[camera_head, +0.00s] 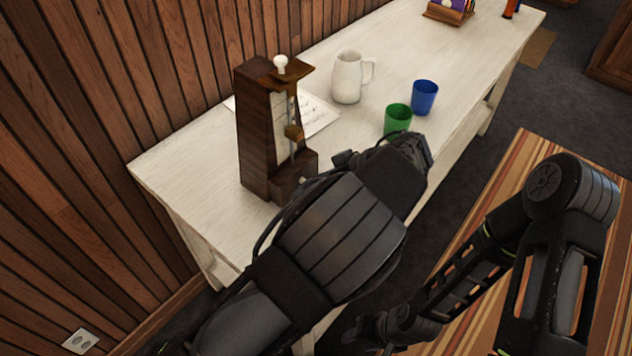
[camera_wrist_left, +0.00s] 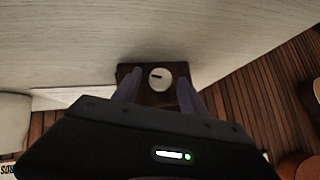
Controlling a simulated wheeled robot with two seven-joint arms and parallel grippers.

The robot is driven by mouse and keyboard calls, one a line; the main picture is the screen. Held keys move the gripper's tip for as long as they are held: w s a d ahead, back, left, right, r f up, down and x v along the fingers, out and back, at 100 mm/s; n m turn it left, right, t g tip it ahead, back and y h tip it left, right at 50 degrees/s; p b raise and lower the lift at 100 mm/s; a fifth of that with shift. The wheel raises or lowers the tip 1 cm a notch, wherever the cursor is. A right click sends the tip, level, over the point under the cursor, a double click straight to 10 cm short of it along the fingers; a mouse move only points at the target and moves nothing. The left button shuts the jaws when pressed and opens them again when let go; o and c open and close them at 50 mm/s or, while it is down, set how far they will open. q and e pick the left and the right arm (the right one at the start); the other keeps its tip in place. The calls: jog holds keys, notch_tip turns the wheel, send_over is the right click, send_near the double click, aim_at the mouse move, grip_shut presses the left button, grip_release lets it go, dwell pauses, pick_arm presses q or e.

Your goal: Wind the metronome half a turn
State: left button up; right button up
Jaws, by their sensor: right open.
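The metronome (camera_head: 255,135) is a tall dark wooden case standing upright at the near end of the white table. A white knob (camera_head: 281,64) tops it, and its pendulum shows on the front. In the left wrist view a dark brown block (camera_wrist_left: 127,72) carries a round white knob (camera_wrist_left: 164,73) with a dark mark; I cannot tell whether it is the same knob. My left gripper (camera_wrist_left: 160,85) has its two fingers apart on either side of this knob, with gaps visible. My left forearm hides that gripper in the head view. My right gripper (camera_head: 372,334) is open and low, away from the metronome.
On the white table (camera_head: 205,195) stand a white jug (camera_head: 347,78), a green cup (camera_head: 397,118) and a blue cup (camera_head: 424,97). Paper (camera_head: 318,116) lies behind the metronome. A wood-slat wall (camera_head: 120,80) borders the table. A striped rug (camera_head: 495,180) lies at right.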

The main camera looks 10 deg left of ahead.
pick_arm(q)
jog(key=v, duration=0.7)
jog(key=shift+d+r+b, duration=0.3)
jog(key=shift+b, duration=0.1)
jog(key=shift+s, duration=0.1)
